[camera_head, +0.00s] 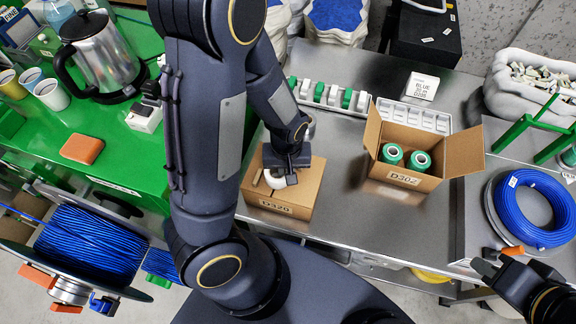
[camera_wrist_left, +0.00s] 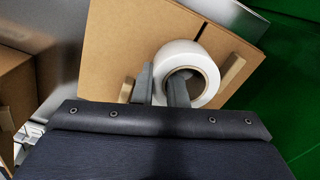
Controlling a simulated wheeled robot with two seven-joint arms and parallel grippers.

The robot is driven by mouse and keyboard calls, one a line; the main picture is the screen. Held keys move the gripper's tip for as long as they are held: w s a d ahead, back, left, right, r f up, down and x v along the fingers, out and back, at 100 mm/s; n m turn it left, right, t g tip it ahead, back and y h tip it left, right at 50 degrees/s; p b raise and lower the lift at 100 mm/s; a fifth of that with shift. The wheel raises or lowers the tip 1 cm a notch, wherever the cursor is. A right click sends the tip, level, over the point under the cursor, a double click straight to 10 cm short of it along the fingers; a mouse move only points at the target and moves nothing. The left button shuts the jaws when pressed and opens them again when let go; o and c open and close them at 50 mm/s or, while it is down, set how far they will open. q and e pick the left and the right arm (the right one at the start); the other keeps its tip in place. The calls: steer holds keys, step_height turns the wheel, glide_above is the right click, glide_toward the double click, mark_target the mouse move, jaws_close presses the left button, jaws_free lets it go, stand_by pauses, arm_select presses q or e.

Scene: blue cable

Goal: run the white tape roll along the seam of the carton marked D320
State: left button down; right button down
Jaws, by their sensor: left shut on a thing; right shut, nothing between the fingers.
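The closed carton marked D320 (camera_head: 306,192) stands on the metal table. Its top shows in the left wrist view (camera_wrist_left: 110,38), with a dark seam line (camera_wrist_left: 203,29) running up to the roll. My left gripper (camera_head: 284,176) is shut on the wall of the white tape roll (camera_head: 262,181), over the carton top. In the left wrist view, one finger is in the core of the roll (camera_wrist_left: 207,62) and the other is outside. I cannot tell whether the roll touches the carton. My right gripper (camera_head: 492,270) is shut and empty at the lower right, away from the carton.
An open carton marked D302 (camera_head: 400,178) with green spools stands to the right. A white rack (camera_head: 325,95) lies behind. A blue cable coil (camera_head: 530,209) sits at the right. A green table (camera_head: 120,150) with a kettle (camera_head: 100,55) is at the left.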

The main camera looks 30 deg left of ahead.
arm_select(q)
steer(key=shift+s+d, duration=0.25)
steer(key=shift+s, duration=0.75)
steer(key=shift+s+d, duration=0.15)
steer(key=shift+s, duration=0.5)
steer(key=shift+s+d, duration=0.15)
steer(key=shift+s, duration=0.45)
steer(key=shift+r+p, duration=0.15)
steer(key=shift+p, duration=0.2)
step_height(320, 180, up, 7)
steer(key=p, duration=0.6)
steer(key=shift+p, duration=0.3)
steer(key=shift+w, duration=0.15)
steer(key=w+r+m+b, duration=0.1)
steer(key=w+m, duration=0.5)
steer(key=w, duration=1)
steer(key=shift+b, duration=0.3)
